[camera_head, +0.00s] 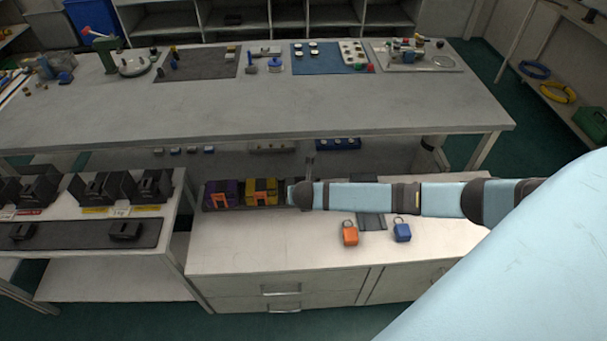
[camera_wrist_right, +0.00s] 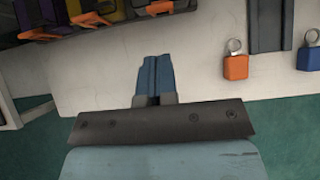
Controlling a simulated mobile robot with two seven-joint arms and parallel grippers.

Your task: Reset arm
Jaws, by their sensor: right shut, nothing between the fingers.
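My right arm (camera_head: 365,196) reaches in from the right in the head view, stretched out above the low white cabinet. My right gripper (camera_wrist_right: 156,62) shows in the right wrist view with its two blue fingers together and nothing between them. It is over the cabinet's pale top, apart from the orange padlock and the black, orange-marked units. In the head view the fingers cannot be made out at the end of the arm. My left gripper is in neither view.
An orange padlock (camera_head: 350,235) and a blue padlock (camera_head: 402,233) lie on the white cabinet (camera_head: 250,256). Purple (camera_head: 223,194) and yellow (camera_head: 262,191) units stand left of the arm's end. A long grey bench (camera_head: 270,105) is behind. The cabinet's front left top is clear.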

